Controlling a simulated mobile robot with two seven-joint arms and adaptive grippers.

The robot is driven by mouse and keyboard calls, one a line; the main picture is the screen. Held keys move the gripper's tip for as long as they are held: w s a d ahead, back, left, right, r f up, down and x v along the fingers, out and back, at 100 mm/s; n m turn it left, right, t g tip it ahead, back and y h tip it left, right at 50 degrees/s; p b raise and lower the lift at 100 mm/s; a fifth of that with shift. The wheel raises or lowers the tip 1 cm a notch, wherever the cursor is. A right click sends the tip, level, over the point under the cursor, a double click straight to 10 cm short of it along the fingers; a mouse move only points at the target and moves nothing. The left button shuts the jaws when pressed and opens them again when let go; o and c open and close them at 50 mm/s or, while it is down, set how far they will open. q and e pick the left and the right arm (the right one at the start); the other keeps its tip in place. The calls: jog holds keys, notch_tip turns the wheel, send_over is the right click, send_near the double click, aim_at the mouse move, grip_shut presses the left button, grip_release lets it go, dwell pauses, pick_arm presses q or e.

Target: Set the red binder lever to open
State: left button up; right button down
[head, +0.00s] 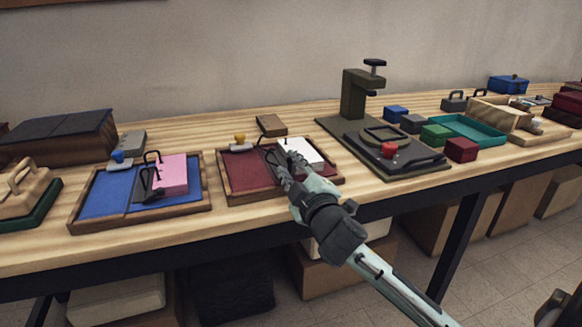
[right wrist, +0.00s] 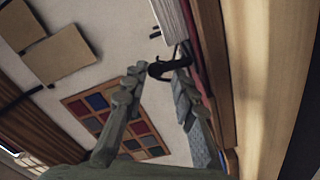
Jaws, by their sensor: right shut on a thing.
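The red binder (head: 240,177) is a wood-rimmed tray with a dark red bed, standing near the table's front edge. A stack of white sheets (head: 305,150) lies at its right side. My right gripper (head: 284,165) reaches over the binder from the front right. My left gripper is not in view.
A blue binder (head: 103,192) with pink sheets (head: 171,172) stands to the left. A dark press (head: 360,100) with a red knob stands to the right. A teal tray (head: 470,130), small blocks and wooden boxes fill the table farther right. A small brown block (head: 271,124) lies behind.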

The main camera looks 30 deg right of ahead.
jog(key=c, duration=1.1)
grip_release()
jog(key=shift+d+f, duration=0.2)
jog(key=shift+f, duration=0.3)
jog(key=shift+r, duration=0.2)
jog(key=shift+a, duration=0.1)
jog(key=v, duration=1.2)
jog(key=shift+r, duration=0.1)
jog(key=shift+c, duration=0.3)
